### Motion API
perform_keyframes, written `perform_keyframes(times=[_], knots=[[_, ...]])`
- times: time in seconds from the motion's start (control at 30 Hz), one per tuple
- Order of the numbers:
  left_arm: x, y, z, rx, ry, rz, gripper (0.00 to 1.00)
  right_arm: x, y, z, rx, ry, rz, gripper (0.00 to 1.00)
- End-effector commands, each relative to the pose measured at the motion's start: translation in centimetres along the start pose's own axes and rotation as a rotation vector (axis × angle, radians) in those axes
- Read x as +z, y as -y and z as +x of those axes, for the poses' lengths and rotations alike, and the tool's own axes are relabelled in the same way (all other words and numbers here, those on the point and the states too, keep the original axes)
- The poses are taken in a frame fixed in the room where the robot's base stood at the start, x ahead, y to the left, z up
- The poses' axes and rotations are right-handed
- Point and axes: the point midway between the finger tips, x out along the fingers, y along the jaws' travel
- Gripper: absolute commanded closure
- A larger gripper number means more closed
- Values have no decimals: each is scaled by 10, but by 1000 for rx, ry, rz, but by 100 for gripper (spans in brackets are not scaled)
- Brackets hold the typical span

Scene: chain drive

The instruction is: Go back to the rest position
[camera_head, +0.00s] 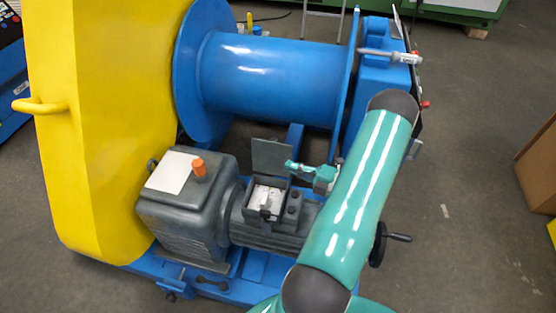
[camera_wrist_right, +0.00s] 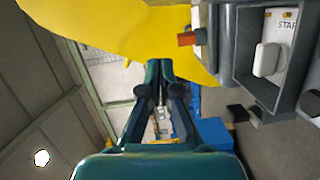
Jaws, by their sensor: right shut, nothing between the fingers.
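My right gripper (camera_head: 292,167) is shut and empty. In the head view it hovers beside the open switch box (camera_head: 247,205), whose grey lid (camera_head: 271,157) stands raised. The teal links of my right arm cross the picture from the bottom centre up to the right. In the right wrist view the fingers of the right gripper (camera_wrist_right: 159,70) are together with nothing held. The switch box (camera_wrist_right: 243,60) shows at the right there, with a START label and a pale rocker switch (camera_wrist_right: 267,60). My left gripper is not in view.
A grey motor (camera_head: 180,215) with an orange cap (camera_head: 199,167) stands left of the box. A yellow guard (camera_head: 105,110) and blue drum (camera_head: 265,80) rise behind. A screwdriver (camera_head: 390,56) lies on the blue housing. Open floor (camera_head: 470,200) is at the right.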

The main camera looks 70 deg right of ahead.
Motion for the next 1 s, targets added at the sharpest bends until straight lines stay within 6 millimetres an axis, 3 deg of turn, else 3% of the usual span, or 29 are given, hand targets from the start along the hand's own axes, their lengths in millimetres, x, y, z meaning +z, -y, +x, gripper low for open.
perform_keyframes(times=[0.2,0.4,0.53,0.67,0.77,0.87,1.0], knots=[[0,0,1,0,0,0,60,0,0,-28,0,-2,0,100],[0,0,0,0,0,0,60,-1,0,-33,0,-6,1,100],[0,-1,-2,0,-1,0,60,-7,-3,-22,6,-35,2,100],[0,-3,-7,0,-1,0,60,-25,-10,8,26,-122,10,100],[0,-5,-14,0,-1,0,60,-52,-18,44,50,-231,24,100],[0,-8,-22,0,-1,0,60,-92,-28,83,78,-367,51,100],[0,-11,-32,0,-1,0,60,-169,-41,122,100,-604,101,100]])
